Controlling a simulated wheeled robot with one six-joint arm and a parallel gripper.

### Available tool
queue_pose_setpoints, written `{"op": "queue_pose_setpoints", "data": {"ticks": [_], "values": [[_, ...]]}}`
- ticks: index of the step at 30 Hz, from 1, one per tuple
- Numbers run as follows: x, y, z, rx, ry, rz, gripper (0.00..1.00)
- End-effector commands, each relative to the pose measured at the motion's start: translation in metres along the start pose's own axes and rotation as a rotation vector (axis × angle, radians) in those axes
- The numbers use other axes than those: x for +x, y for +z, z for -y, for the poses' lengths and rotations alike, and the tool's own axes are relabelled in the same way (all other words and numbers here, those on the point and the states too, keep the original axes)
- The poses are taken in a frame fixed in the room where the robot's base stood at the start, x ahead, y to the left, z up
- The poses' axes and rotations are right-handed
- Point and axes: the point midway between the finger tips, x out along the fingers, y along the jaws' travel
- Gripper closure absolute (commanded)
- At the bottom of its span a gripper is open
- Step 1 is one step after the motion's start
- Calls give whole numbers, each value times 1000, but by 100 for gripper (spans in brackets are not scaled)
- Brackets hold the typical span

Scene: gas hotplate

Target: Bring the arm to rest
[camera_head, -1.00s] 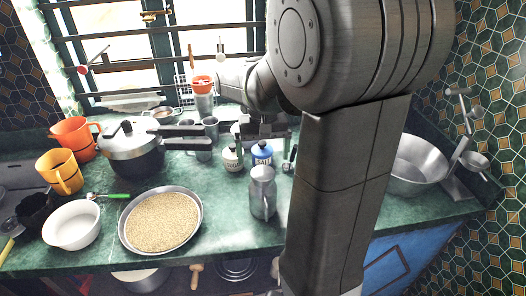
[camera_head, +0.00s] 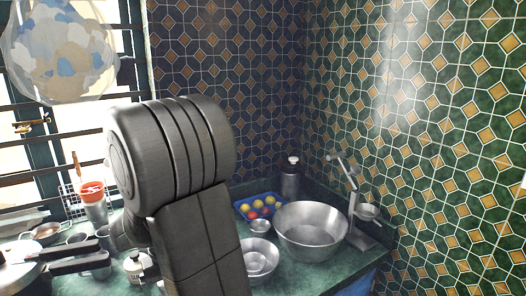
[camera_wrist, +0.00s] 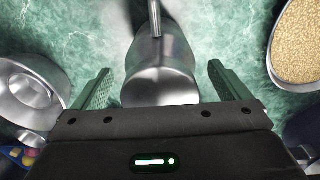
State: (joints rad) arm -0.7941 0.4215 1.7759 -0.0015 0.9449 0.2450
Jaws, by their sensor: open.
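My gripper (camera_wrist: 158,88) is open in the wrist view, with its two green-grey ribbed fingers wide apart. A shiny metal jug (camera_wrist: 160,75) shows between the fingers, standing on the green counter below. The fingers appear clear of it; the exact height gap cannot be told. In the head view my arm stands bent at the left centre, and the gripper is hidden behind it or too unclear to make out. The jug is hidden there too.
A large steel bowl (camera_head: 312,228), a smaller bowl (camera_head: 259,257) and a blue tray of coloured balls (camera_head: 242,206) lie right of my arm. A pressure cooker (camera_head: 22,270) is at left. A tray of grain (camera_wrist: 299,45) shows in the wrist view. Tiled walls close the corner.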

Motion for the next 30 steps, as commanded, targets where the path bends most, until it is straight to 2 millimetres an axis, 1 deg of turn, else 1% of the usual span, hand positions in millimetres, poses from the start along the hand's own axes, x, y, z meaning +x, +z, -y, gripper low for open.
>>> {"op": "queue_pose_setpoints", "data": {"ticks": [1, 3, 4, 5, 6, 9, 15, 25, 28, 30], "values": [[11, 1, 0, 0, 1, 6, 4], [24, 1, 0, 0, 1, 4, 4], [25, 0, 0, 0, 0, 0, 4], [14, 0, 0, 0, -1, -4, 4], [9, -1, 0, 0, -2, -7, 4], [-2, 0, 0, 0, -1, -4, 4], [-13, 0, 0, 0, 0, -1, 4], [-13, 0, 0, 0, 0, 0, 4], [-8, 0, 0, 0, 0, 1, 4], [-1, 1, 0, 0, 1, 3, 4]]}}
